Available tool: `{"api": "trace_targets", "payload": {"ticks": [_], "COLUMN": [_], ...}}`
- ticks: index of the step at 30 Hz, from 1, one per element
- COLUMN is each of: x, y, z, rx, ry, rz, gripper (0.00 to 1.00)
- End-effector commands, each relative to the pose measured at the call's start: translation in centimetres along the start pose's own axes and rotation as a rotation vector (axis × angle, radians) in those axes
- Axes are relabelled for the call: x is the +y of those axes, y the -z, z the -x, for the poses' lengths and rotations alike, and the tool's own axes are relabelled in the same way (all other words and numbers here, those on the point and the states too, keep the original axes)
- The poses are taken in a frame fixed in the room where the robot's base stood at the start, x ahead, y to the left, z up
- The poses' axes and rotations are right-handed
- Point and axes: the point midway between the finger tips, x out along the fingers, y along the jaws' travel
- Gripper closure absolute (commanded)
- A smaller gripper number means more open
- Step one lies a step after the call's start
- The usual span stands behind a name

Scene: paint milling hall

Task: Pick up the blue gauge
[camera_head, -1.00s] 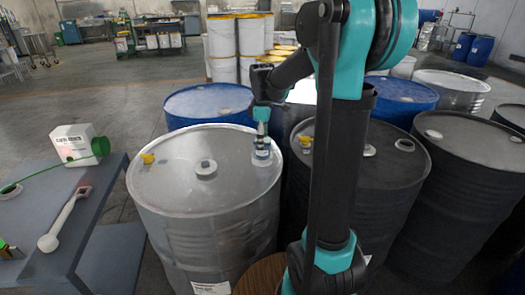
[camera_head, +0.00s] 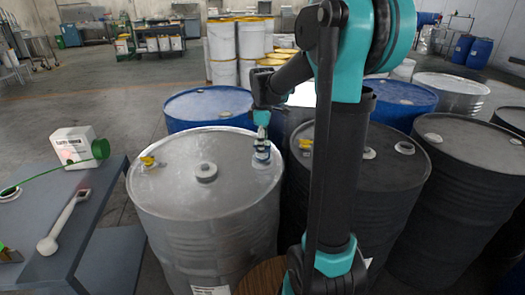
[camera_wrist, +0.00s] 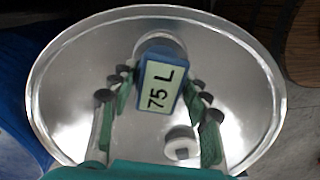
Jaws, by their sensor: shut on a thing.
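The blue gauge (camera_wrist: 166,82) is a blue block with a pale label reading "75 L" in the wrist view. In the head view it is a small shape (camera_head: 261,155) at the right side of the silver drum's top, partly hidden by the fingers. My gripper (camera_head: 262,143) points down over it. In the wrist view my gripper (camera_wrist: 160,90) has its fingers on both sides of the gauge and is shut on it. The silver drum (camera_head: 205,215) stands upright under it. I cannot tell whether the gauge touches the drum top.
Dark drums (camera_head: 455,195) stand to the right, a blue drum (camera_head: 208,103) behind.

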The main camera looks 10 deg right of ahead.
Motion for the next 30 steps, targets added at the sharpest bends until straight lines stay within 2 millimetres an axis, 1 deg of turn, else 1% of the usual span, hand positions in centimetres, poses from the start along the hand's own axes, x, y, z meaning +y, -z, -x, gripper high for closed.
{"api": "trace_targets", "payload": {"ticks": [5,8,11,14,18,24,27,30], "x": [0.0,0.0,0.0,0.0,-0.1,0.0,0.0,0.0], "y": [0.0,0.0,0.0,0.0,0.0,0.0,0.0,0.0], "z": [0.5,1.4,2.8,5.0,9.0,14.3,16.4,18.0], "rx": [0.000,0.000,0.000,0.000,0.000,0.000,0.000,0.000], "ry": [0.000,0.000,0.000,0.000,0.000,0.000,0.000,0.000], "rz": [0.000,0.000,0.000,0.000,0.000,0.000,0.000,0.000], "gripper": [0.98,0.98,0.98,0.98,0.98,0.98,0.98,0.98]}}
